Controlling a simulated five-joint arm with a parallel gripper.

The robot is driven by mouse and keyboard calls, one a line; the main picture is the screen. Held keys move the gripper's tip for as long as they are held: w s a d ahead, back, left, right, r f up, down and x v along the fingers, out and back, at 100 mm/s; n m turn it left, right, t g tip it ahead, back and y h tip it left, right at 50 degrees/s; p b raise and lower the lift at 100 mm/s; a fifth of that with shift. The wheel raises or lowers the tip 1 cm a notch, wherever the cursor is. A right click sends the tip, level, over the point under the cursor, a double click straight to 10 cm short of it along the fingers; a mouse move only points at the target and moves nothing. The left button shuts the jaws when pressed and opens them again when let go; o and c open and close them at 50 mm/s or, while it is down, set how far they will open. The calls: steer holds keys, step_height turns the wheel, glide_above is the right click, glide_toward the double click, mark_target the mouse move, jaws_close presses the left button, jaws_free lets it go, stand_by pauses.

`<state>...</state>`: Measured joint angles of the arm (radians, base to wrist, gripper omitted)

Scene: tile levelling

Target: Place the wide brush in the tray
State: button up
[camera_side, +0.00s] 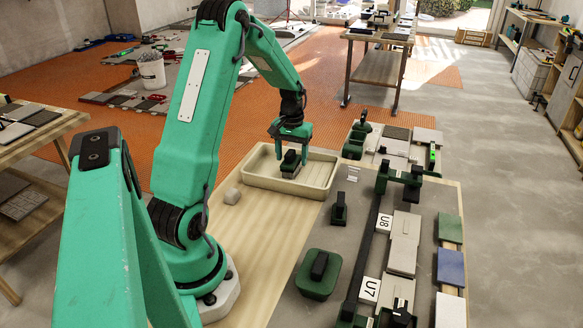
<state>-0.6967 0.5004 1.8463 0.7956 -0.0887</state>
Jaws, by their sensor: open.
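The cream tray (322,180) stands on the wooden table top, past the middle of the bench. A brush-like block with a dark top grip and a pale lower part (289,171) is in the tray's left half; I take it for the wide brush. It looks upright. My gripper (290,149) is open, pointing down right over the brush, its fingertips around or just above the dark grip. Whether the fingers touch the grip cannot be told from this view. The gripper hides part of the tray's far wall.
A green-based tool with black handle (319,274), a small dark green tool (339,209) and a long dark rail (368,250) occupy the grey board. The tray's right half is empty.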

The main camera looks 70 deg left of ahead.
mark_target(291, 152)
step_height(291, 152, up, 13)
stand_by(0.7)
steer(key=shift+f, duration=0.1)
steer(key=s+d+r+m+t+y, duration=0.15)
steer(key=d+r, duration=0.25)
steer(key=d, duration=0.4)
steer(key=s+d+r+m+t+h, duration=0.1)
steer(key=d+r+m, duration=0.2)
steer(key=d, duration=0.5)
steer(key=s+d+m+t, duration=0.3)
steer(key=s+d, duration=0.6)
steer(key=d, duration=0.4)
steer(key=shift+s+f+m, duration=0.25)
steer(key=shift+s+m, duration=0.1)
steer(key=shift+m, duration=0.4)
